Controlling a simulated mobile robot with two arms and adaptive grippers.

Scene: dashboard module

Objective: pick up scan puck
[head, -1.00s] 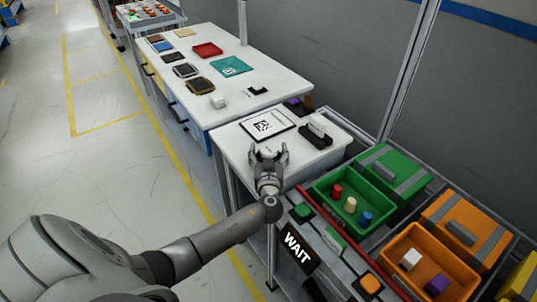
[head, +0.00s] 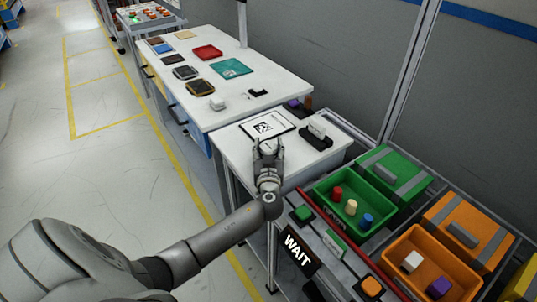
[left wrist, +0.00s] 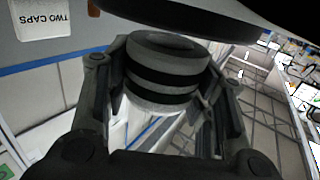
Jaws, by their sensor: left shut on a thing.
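The scan puck (left wrist: 165,72) is a round grey-white piece with dark bands. It sits between the two fingers in the left wrist view. In the head view its pale top shows between the fingers at the near white table. My left gripper (head: 267,149) is shut on the puck, over the table's near left part. A white card with a black square code (head: 267,125) lies just beyond it. I cannot tell whether the puck touches the table. My right gripper is not in view.
Green (head: 322,189) and orange (head: 392,255) bins with small parts stand at the right. A larger table (head: 285,88) with several flat parts is behind.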

